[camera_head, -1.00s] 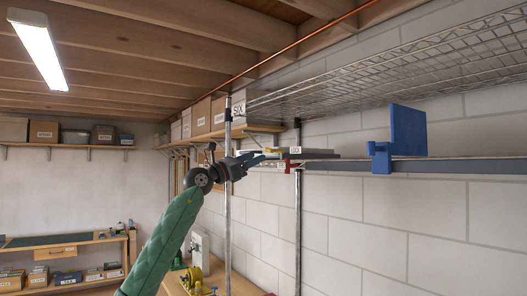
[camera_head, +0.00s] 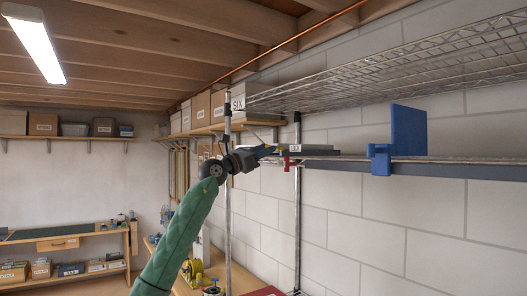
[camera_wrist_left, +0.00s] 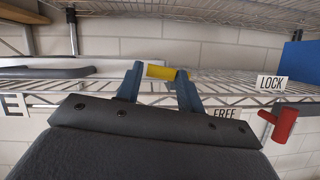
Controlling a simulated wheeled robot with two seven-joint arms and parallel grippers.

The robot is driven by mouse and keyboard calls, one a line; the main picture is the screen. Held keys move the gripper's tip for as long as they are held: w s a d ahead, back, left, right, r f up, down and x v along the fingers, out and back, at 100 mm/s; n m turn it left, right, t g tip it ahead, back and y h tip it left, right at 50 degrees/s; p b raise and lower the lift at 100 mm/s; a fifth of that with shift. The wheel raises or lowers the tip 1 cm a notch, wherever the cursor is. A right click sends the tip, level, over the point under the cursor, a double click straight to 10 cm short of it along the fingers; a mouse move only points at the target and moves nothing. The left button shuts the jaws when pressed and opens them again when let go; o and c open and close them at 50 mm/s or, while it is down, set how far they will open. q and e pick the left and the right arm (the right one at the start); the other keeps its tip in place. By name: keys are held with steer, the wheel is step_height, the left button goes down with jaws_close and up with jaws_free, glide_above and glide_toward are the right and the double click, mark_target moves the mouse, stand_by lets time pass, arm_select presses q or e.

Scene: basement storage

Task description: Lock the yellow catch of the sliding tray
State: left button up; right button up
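The yellow catch (camera_wrist_left: 161,72) shows in the left wrist view at the shelf edge, between the blue fingertips of my left gripper (camera_wrist_left: 160,73). The fingers are apart, one on each side of it; whether they touch it I cannot tell. A LOCK label (camera_wrist_left: 271,83) is to the right of the catch, and a FREE label (camera_wrist_left: 225,112) is lower and nearer. In the head view my left gripper (camera_head: 267,151) reaches right to the shelf edge; the catch is hidden there. I cannot make out the sliding tray with certainty. My right gripper is not in view.
A red handle (camera_wrist_left: 281,122) juts from the shelf edge right of the FREE label. A blue clamp (camera_head: 379,159) and an upright blue panel (camera_head: 408,130) stand farther right along the shelf. A wire shelf (camera_head: 400,65) hangs above; a metal post (camera_head: 228,200) stands near my arm.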

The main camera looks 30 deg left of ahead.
arm_select(q)
steer(key=c, duration=0.5)
steer(key=shift+c, duration=0.2)
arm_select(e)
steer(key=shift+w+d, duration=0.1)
arm_select(q)
steer(key=shift+f+n, duration=0.1)
steer(key=shift+n, duration=0.3)
steer(key=shift+f+n+t+y, duration=0.2)
steer(key=shift+n+y, duration=0.15)
steer(key=shift+n, duration=0.25)
steer(key=shift+f+n+t+y, duration=0.1)
steer(key=shift+n+t+y, duration=0.1)
steer(key=shift+n+y, duration=0.3)
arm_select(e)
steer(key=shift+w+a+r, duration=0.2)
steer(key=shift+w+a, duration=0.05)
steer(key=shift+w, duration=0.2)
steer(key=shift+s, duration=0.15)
arm_select(q)
steer(key=o, duration=1)
steer(key=shift+c, duration=0.2)
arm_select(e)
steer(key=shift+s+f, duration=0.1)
